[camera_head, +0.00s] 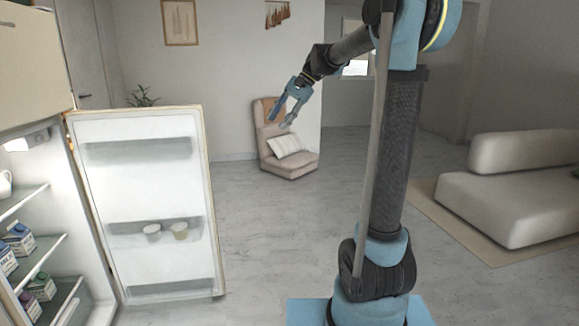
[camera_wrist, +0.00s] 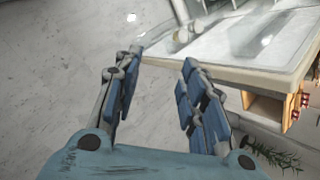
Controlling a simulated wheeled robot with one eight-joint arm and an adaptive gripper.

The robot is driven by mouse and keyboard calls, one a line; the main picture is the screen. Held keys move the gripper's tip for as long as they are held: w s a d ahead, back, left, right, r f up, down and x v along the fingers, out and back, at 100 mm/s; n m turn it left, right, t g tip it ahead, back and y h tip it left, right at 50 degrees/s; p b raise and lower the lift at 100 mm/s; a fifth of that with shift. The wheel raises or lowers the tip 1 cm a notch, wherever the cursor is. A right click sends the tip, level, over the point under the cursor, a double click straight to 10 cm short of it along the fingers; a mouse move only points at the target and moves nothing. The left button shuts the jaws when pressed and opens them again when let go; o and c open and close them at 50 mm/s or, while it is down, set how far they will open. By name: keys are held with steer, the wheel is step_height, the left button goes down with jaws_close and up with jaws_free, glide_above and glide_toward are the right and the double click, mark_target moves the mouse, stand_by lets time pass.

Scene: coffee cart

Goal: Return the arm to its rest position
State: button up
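My gripper (camera_head: 282,112) is raised in the air in the head view, with the armchair behind it in the picture. Its two blue-padded fingers stand apart, and nothing is between them. In the wrist view my gripper (camera_wrist: 158,68) is also open and empty, over grey floor. The fridge door (camera_head: 135,180) stands wide open at the left of the head view. Its inner side shows in the wrist view, beyond the right finger. My gripper looks clear of the door.
The fridge door shelf (camera_head: 128,240) holds two small cups. Cartons (camera_head: 18,240) stand on shelves inside the fridge. A beige armchair (camera_head: 272,140) with a cushion is at the back, and a sofa (camera_head: 520,200) on a rug is at the right. Floor between is free.

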steer(key=s+d+f+n+t+h, duration=0.1)
steer(key=s+d+f+h, duration=0.1)
steer(key=s+d+f, duration=0.5)
steer(key=s+d+f+n+t+h, duration=0.1)
steer(key=s+d+f+n+h, duration=0.1)
steer(key=s+d+f, duration=0.6)
steer(key=s+d+f+n+t+h, duration=0.2)
steer(key=s+d+f, duration=0.5)
steer(key=s+f, duration=0.6)
steer(key=s+h, duration=0.1)
steer(key=s, duration=0.2)
steer(key=shift+s+d+f, duration=0.2)
steer(key=shift+s+f, duration=0.05)
steer(key=shift+f, duration=0.05)
steer(key=shift+d, duration=0.1)
steer(key=shift+c, duration=0.6)
